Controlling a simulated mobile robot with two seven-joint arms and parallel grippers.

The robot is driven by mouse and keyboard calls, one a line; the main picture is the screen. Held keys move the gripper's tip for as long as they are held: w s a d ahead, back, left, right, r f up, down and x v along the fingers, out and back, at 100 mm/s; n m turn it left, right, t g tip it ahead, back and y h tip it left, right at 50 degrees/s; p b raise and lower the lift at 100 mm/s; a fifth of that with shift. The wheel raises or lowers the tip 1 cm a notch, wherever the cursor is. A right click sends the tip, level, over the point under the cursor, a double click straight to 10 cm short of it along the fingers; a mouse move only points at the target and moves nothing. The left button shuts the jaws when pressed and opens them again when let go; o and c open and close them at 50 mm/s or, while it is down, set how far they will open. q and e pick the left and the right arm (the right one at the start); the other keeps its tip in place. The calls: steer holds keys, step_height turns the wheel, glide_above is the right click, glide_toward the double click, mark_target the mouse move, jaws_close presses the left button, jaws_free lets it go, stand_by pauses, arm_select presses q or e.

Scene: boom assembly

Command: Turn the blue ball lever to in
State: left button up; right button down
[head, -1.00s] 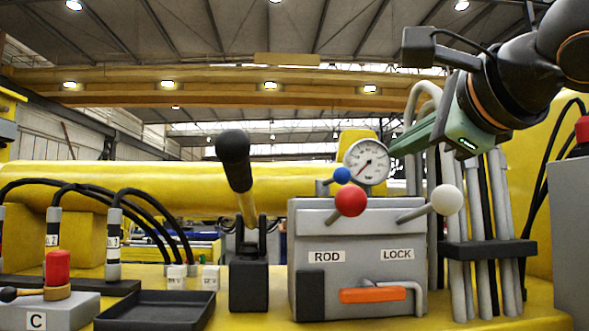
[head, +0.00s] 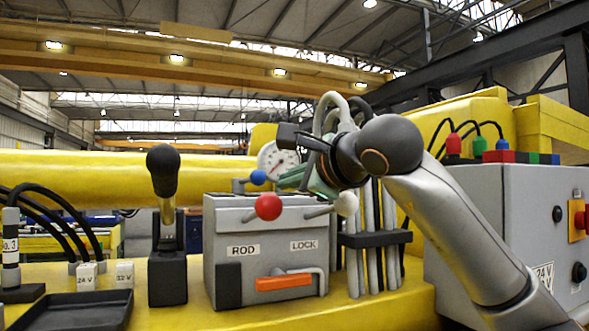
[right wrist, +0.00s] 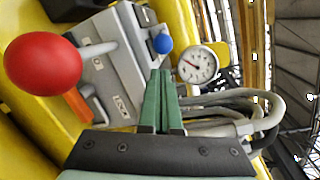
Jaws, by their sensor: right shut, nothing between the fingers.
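The blue ball lever (head: 258,177) sticks out at the top back of the grey valve box (head: 226,273), beside the dial gauge. My right gripper (head: 281,183) reaches in from the right with green fingers shut and empty; the fingers also show in the right wrist view (right wrist: 160,75). The tips are close to the blue ball; I cannot tell from the head view whether they touch, but the wrist view shows a gap. My left gripper is out of view.
A red ball lever (head: 268,207) and a white ball lever (head: 346,203) stand on the box front and right. The gauge (head: 277,160) and upright hoses (head: 366,275) are close by. A black lever (head: 163,172) stands left; a grey control cabinet (head: 470,215) stands right.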

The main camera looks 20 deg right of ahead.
mark_target(248, 182)
steer(key=p+x, duration=0.1)
steer(key=x, duration=0.3)
steer(key=shift+w+a, duration=0.1)
steer(key=shift+w, duration=0.3)
steer(key=shift+a, duration=0.1)
steer(key=shift+s+a, duration=0.3)
steer(key=shift+a, duration=0.3)
steer(key=shift+s+d, duration=0.1)
steer(key=shift+s, duration=0.05)
